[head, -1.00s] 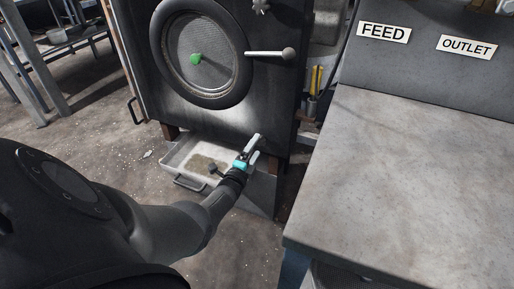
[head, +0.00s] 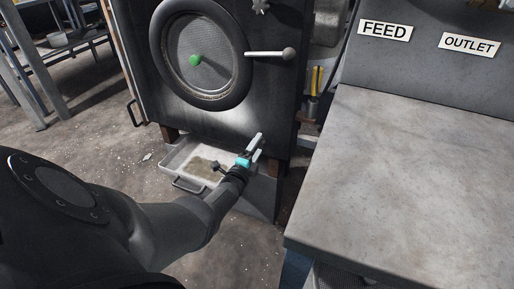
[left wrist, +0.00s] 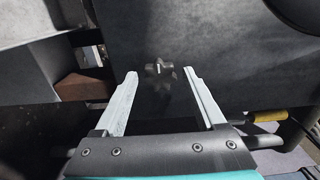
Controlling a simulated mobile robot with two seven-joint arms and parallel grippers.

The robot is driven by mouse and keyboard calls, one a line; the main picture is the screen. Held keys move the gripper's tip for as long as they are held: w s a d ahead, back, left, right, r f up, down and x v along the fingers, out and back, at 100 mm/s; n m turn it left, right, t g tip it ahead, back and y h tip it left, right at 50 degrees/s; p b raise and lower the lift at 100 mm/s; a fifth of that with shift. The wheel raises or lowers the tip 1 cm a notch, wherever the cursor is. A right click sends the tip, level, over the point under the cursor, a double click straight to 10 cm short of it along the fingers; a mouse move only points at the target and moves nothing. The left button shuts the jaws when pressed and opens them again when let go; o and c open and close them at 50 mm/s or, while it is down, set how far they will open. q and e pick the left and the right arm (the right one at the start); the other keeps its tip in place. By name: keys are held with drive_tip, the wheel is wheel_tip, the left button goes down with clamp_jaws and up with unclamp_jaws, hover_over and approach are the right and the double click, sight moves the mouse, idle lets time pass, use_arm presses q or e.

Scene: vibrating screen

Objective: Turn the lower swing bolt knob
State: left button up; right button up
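The lower swing bolt knob (left wrist: 160,68) is a small dark star-shaped knob on the dark machine front. In the left wrist view it sits ahead of the gap between my left fingertips; I see no contact. In the head view I cannot make it out near the gripper. My left gripper (head: 257,147) is open and empty, low in front of the machine's lower right part; its two pale fingers also show in the left wrist view (left wrist: 164,84). Another star knob (head: 261,6) shows higher up on the machine. My right gripper is not in view.
A round mesh window (head: 203,55) with a thick rim and a lever with a ball end (head: 270,54) are on the machine front. A pale tray (head: 176,160) lies below. A grey bench (head: 400,180) stands close on the right, with FEED and OUTLET signs behind it.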

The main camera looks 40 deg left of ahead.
use_arm(q)
clamp_jaws()
idle(0.3)
